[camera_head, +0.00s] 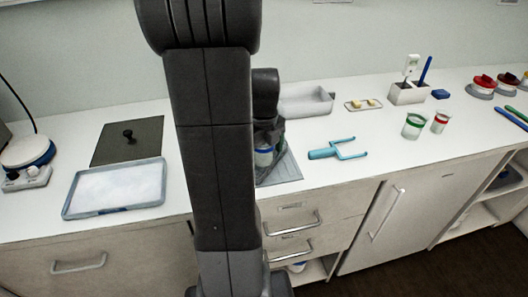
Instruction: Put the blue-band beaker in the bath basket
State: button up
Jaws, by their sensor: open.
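My gripper (268,137) is in the middle of the counter, partly hidden behind my own arm, and points down. It is open. A beaker with a blue band (264,156) stands right under it on a grey mat (284,168). My arm covers the beaker's left side, and I cannot tell whether the fingers are around it or only above it. I cannot make out the bath basket for certain; my arm hides part of the counter.
A blue-rimmed tray (115,187) and a dark mat (128,140) lie left. A pale open bin (306,101) stands behind. A blue fork-shaped tool (338,149) lies right, before a green-band beaker (414,125) and a red-band beaker (440,122). White counter between is clear.

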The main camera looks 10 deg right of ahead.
notch_tip(320, 180, up, 12)
jog(key=shift+r+p, duration=0.2)
jog(key=shift+p, duration=0.2)
